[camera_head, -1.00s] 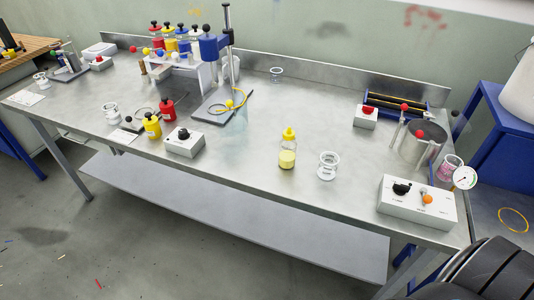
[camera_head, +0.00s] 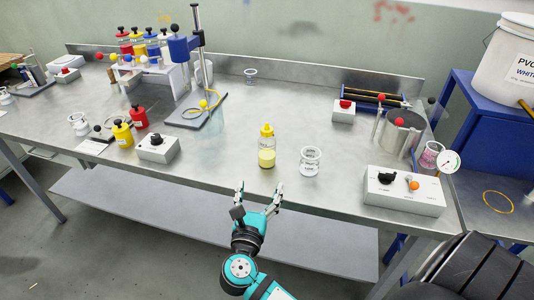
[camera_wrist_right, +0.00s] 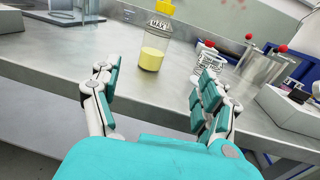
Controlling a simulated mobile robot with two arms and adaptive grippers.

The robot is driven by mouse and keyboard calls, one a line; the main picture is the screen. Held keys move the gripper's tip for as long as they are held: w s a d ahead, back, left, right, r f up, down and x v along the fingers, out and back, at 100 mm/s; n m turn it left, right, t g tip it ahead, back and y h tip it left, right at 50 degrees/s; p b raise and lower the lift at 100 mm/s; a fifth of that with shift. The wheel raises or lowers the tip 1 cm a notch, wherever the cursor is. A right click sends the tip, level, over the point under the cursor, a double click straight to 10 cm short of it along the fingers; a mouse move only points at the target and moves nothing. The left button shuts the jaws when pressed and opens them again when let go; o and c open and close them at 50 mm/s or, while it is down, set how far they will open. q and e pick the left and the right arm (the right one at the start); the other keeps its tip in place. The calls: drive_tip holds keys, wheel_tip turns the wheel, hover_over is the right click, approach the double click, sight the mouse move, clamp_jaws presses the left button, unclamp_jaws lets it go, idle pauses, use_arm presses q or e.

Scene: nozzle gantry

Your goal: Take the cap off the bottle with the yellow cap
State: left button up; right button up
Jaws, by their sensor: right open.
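The bottle with the yellow cap (camera_head: 266,147) stands upright near the table's front edge, with pale yellow contents in its lower part. Its yellow cap (camera_head: 267,130) is on top. In the right wrist view the bottle (camera_wrist_right: 152,52) stands beyond the fingers, and its cap (camera_wrist_right: 166,7) is cut by the top edge. My right gripper (camera_head: 259,190) is open and empty, just in front of the table edge and short of the bottle. It also shows in the right wrist view (camera_wrist_right: 155,90), fingers spread wide. My left gripper is not in view.
A glass beaker (camera_head: 310,161) stands close to the bottle's right. A box with a black knob (camera_head: 157,149) and yellow (camera_head: 122,135) and red (camera_head: 139,117) containers are at left. Table behind the bottle is mostly clear.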

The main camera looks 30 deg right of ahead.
sight(265, 155)
drive_tip(key=b+x, duration=0.3)
drive_tip(key=x, duration=0.8)
drive_tip(key=shift+w+f+b, duration=0.2)
drive_tip(key=shift+w+b, duration=0.05)
drive_tip(key=shift+b, duration=0.05)
drive_tip(key=b+x, duration=0.2)
drive_tip(key=x, duration=0.1)
drive_tip(key=b+x, duration=0.1)
drive_tip(key=shift+w+a, duration=0.15)
drive_tip(key=shift+w, duration=0.25)
drive_tip(key=shift+w+d+r, duration=0.2)
drive_tip(key=shift+w+d, duration=0.1)
drive_tip(key=c, duration=1.3)
